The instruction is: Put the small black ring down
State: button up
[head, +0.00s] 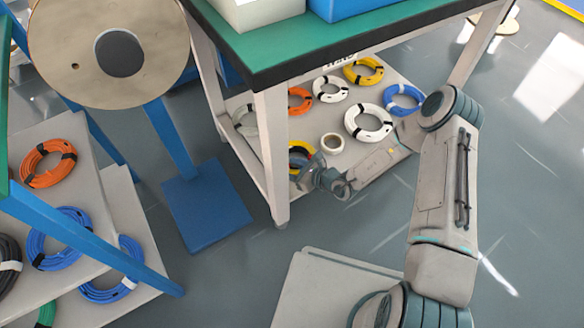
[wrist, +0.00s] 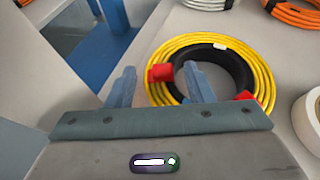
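The small black ring (wrist: 208,53) with a white label lies over the yellow cable coil (wrist: 262,75) in the wrist view. Red bands (wrist: 160,73) mark the coil. My gripper (wrist: 160,82) is open, its two fingers apart. The right finger overlaps the ring's left part and opening; the left finger is outside the coil's left edge. Nothing is visibly clamped between them. I cannot tell whether a finger touches the ring. In the head view my gripper (head: 305,178) is low at the shelf beside this coil, partly hiding it.
The lower shelf (head: 345,92) holds several white, orange, yellow and blue coils. A white tape-like roll (head: 332,143) stands close right of my gripper. The table leg (head: 272,155) is close on the left. A blue-based reel stand (head: 205,205) is farther left.

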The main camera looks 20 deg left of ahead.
jog(key=shift+r, duration=0.1)
jog(key=shift+d+r, duration=0.15)
jog(key=shift+r, duration=0.05)
jog(key=p+v, duration=0.4)
jog(key=v, duration=0.7)
jog(key=s+d+r+n+g+h, duration=0.1)
jog(key=s+d+r+n+g, duration=0.2)
jog(key=r+n, duration=0.55)
jog(key=s+d+r+n+g+h, duration=0.25)
jog(key=r+n+g, duration=0.2)
jog(key=r, duration=0.65)
jog(key=s+d+r+n+t+h, duration=0.2)
jog(key=s+d+r+n+h, duration=0.2)
jog(key=d+r, duration=0.3)
jog(key=s+d+r+n+t+h, duration=0.2)
jog(key=s+d+r+n+h, duration=0.2)
jog(key=d+r, duration=0.4)
jog(key=shift+s+d+r+n+h, duration=0.2)
jog(key=shift+s+d+n+h, duration=0.2)
jog(key=shift+s+d+h, duration=0.3)
jog(key=shift+t, duration=0.25)
